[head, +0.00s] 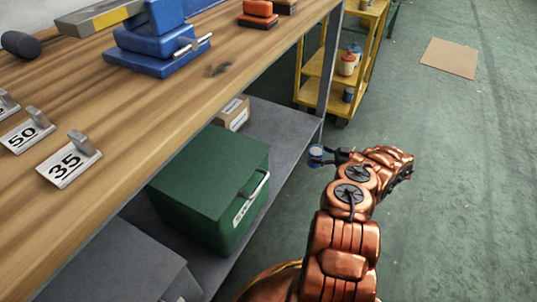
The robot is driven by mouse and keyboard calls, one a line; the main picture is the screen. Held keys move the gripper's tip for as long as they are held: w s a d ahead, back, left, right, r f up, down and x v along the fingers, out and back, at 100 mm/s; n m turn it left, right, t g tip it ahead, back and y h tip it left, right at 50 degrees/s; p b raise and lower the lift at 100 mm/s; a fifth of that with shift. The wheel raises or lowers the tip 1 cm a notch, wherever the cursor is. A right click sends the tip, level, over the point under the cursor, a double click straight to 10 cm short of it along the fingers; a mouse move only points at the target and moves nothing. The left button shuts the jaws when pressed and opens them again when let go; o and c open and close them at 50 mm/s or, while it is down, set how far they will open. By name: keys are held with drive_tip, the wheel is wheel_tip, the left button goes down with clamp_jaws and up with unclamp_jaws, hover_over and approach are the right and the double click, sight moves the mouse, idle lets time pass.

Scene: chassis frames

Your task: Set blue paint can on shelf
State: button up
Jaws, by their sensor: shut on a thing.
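A small blue can with a pale grey lid (316,152) is at the tip of my copper arm, beside the workbench's right edge. My gripper (324,155) is dark and small in the head view, and it is shut on this can. The fingers are partly hidden by the can and the wrist. A grey lower shelf (284,122) runs under the workbench. A yellow shelf unit (313,93) stands behind, with small cans on its levels, among them a white can with an orange top (347,65) and a dark blue one (348,95).
The wooden workbench (130,110) carries blue vises (155,50), number tags (68,160) and an orange block (258,12). A green box (205,185) and a cardboard box (233,112) sit on the lower shelf. Green floor (450,180) is open at right, around a flat cardboard sheet (449,58).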

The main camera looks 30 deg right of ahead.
drive_tip(key=w+a, duration=0.1)
drive_tip(key=w, duration=0.1)
drive_tip(key=shift+w+a, duration=0.35)
drive_tip(key=shift+w, duration=0.05)
drive_tip(key=w+a+b, duration=0.4)
drive_tip(key=w+a, duration=0.3)
drive_tip(key=w, duration=0.5)
drive_tip(key=shift+w+a+f+b, duration=0.1)
drive_tip(key=shift+f+b, duration=0.85)
drive_tip(key=shift+f, duration=0.8)
drive_tip(key=shift+a+f+b, duration=0.1)
drive_tip(key=shift+f+b, duration=0.8)
drive_tip(key=shift+f, duration=0.85)
drive_tip(key=shift+w, duration=0.1)
drive_tip(key=o, duration=1.5)
drive_tip(key=shift+f, duration=0.1)
